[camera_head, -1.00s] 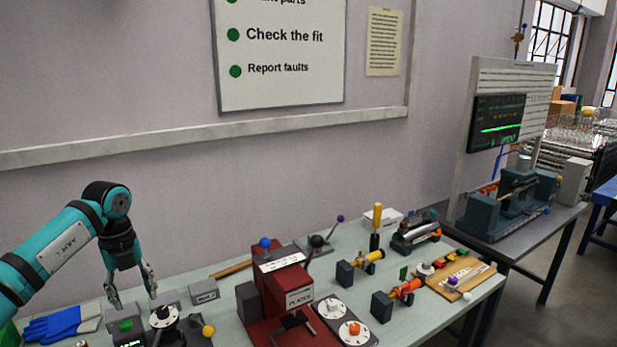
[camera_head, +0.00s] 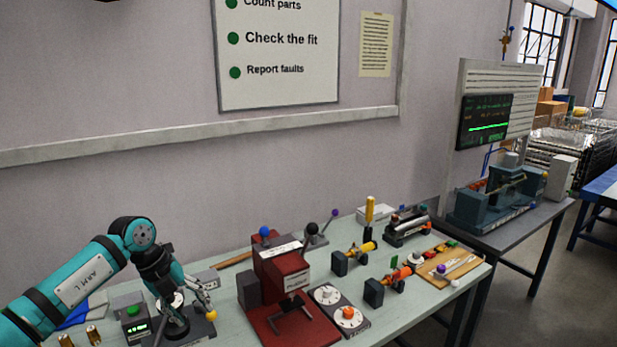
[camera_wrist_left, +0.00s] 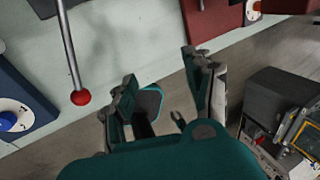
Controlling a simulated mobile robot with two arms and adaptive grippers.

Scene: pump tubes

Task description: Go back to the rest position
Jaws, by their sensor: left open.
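My left arm, teal and black, comes in from the lower left in the head view. Its gripper (camera_head: 194,314) points down over the front left part of the pale green bench, in front of a dark device with a round white top. In the left wrist view the two fingers of the left gripper (camera_wrist_left: 162,88) are apart with nothing between them. Past them I see the bench edge and the grey floor. I cannot tell whether the fingers touch the device. My right gripper is in neither view.
A red press (camera_head: 283,283) stands right of my left gripper. A green-lit box (camera_head: 135,322) stands just left of it. In the wrist view, a rod with a red ball (camera_wrist_left: 80,97) and a blue box (camera_wrist_left: 22,103) are close on the left.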

